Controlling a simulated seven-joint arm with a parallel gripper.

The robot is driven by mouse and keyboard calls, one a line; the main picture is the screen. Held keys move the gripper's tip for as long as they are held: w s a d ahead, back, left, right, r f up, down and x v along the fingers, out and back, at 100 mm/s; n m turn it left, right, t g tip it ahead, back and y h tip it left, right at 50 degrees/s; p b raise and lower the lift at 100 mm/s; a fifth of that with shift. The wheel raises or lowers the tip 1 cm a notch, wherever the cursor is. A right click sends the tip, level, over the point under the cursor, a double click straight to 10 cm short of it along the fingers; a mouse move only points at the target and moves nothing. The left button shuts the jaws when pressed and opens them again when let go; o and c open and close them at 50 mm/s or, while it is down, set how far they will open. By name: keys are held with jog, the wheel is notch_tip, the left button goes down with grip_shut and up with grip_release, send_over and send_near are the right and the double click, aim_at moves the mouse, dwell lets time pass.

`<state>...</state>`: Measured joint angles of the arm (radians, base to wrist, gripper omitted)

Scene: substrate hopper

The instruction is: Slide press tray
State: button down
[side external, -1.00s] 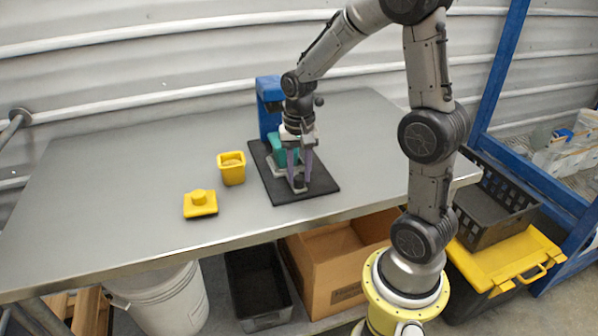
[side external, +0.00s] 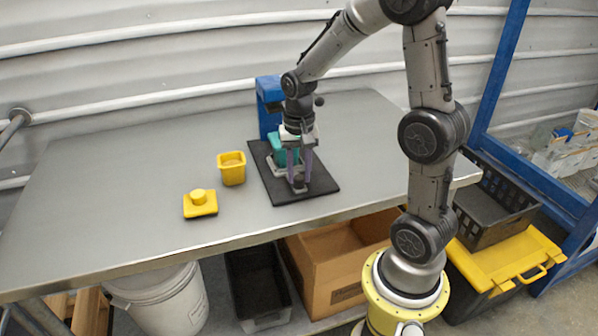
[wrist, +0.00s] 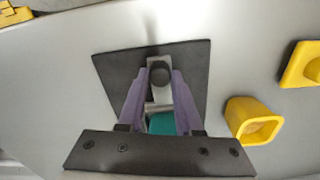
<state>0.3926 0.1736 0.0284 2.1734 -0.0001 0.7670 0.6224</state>
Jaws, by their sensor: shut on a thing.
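The blue press (side external: 269,95) stands at the back of a black mat (side external: 320,187). The press tray is a light grey slide with a teal block (side external: 287,152) on it and a dark round knob (side external: 299,181) at its front end; the teal block (wrist: 161,124) and the knob (wrist: 160,75) also show in the wrist view. My gripper (side external: 300,181) points down over the tray's front end. Its two purple fingers stand on either side of the knob and are shut on it. The fingers hide part of the tray.
A yellow cup (side external: 232,170) with something tan inside stands left of the mat. A yellow lid with a knob (side external: 200,204) lies nearer the table's front edge. The grey table (side external: 120,180) is otherwise clear. Bins and a cardboard box (side external: 340,262) are below.

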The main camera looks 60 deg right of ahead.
jog(key=w+d, duration=0.7)
jog(key=shift+w+d+r, duration=0.1)
jog(key=shift+r, duration=0.05)
jog(key=c, duration=0.6)
grip_release()
notch_tip(320, 180, up, 14)
jog(key=shift+f, duration=0.15)
